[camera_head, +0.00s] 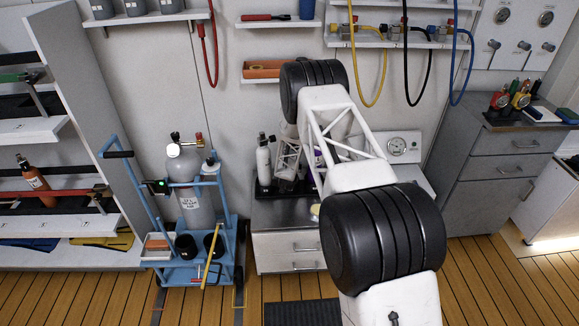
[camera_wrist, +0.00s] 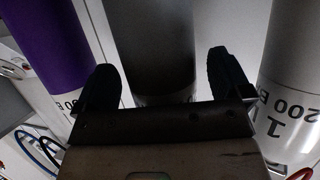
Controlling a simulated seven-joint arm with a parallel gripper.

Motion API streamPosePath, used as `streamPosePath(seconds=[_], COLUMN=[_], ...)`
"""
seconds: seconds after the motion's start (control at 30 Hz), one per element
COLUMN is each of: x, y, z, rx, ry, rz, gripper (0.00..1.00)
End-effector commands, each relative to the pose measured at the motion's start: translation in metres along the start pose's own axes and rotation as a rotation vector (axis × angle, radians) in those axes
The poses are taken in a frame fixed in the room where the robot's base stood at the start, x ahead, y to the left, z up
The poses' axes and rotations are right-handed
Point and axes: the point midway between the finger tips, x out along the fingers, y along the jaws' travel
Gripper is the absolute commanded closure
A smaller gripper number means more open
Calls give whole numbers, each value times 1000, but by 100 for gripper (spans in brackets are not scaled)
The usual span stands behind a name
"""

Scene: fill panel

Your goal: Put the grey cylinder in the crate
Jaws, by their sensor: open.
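In the wrist view, my gripper (camera_wrist: 166,80) is open, with one dark finger on each side of a dark grey cylinder (camera_wrist: 153,40). The cylinder stands between and beyond the fingers; whether they touch it cannot be told. A purple cylinder (camera_wrist: 48,40) is to the left of it and a pale silver cylinder (camera_wrist: 297,80) with black lettering to the right. In the head view, my arm largely covers the grey cylinder and the gripper. An orange open box (camera_head: 262,69) sits on a wall shelf; whether it is the crate cannot be told.
A white bottle (camera_head: 264,162) stands on a black tray (camera_head: 268,191) on the bench. A blue trolley (camera_head: 222,215) with a large grey tank (camera_head: 190,185) stands to the left. Hoses (camera_head: 381,75) hang above on the right. The floor in front is mostly clear.

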Motion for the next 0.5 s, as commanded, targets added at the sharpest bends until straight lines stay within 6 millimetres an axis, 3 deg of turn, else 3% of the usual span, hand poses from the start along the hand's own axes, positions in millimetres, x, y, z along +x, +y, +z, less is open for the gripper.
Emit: streamPosePath(seconds=[0.27, 0.5], x=[-3, -17], y=[0, 0], z=[-3, -3], rx=[0, 0], ry=[0, -1], rz=[0, 0], gripper=[4, 4])
